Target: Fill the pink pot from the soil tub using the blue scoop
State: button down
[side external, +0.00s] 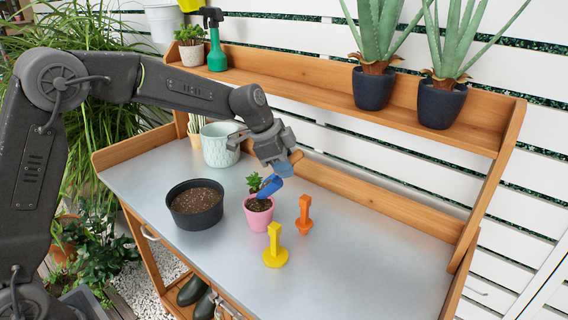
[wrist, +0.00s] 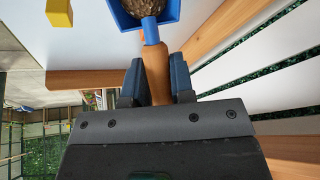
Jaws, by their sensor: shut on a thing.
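The blue scoop (side external: 270,187) is in my gripper (side external: 278,160), which is shut on its wooden handle. In the wrist view, the handle (wrist: 156,68) sits between the two fingers and the blue scoop head (wrist: 122,19) holds brown, grainy soil. The black soil tub (side external: 195,220), with brown soil inside, stands left of the pot.
A yellow figure (side external: 274,248) and an orange figure (side external: 304,216) stand close in front and right of the pot. A pale green pot (side external: 219,146) is behind. A shelf (side external: 330,98) with potted plants runs along the back. The bench's right side (side external: 385,260) is clear.

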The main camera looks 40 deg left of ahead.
aim_at(305, 196)
jog(key=d+f+g+y, duration=0.1)
jog(key=w+d+f+y, duration=0.1)
jog(key=y, duration=0.1)
jog(key=w+d+f+g+y, duration=0.1)
jog(key=d+f+y, duration=0.1)
jog(key=shift+g, duration=0.3)
jog(key=shift+w+d+f+m+y, duration=0.1)
jog(key=shift+d+f+m+y, duration=0.15)
jog(key=shift+y, duration=0.35)
jog(key=shift+r, duration=2.05)
